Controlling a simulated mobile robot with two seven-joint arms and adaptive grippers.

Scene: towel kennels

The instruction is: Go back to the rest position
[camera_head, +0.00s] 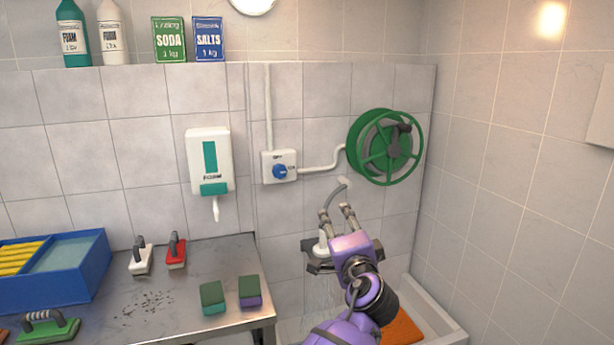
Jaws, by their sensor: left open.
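My left gripper (342,247) is in the middle right of the head view, at the end of my purple arm coming up from the bottom edge. Its dark fingers are spread apart and nothing shows between them that it holds. It is over the sink basin, in front of grey metal fittings at the tiled wall, and partly hides them. Whether it touches them I cannot tell. My right gripper is not in view.
The steel table (165,305) at left holds a blue tray (88,283), brushes and two sponges (213,297). A foam dispenser (209,162), a switch box (279,167) and a green hose reel (387,147) are on the wall. An orange item (402,331) lies in the basin (441,325).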

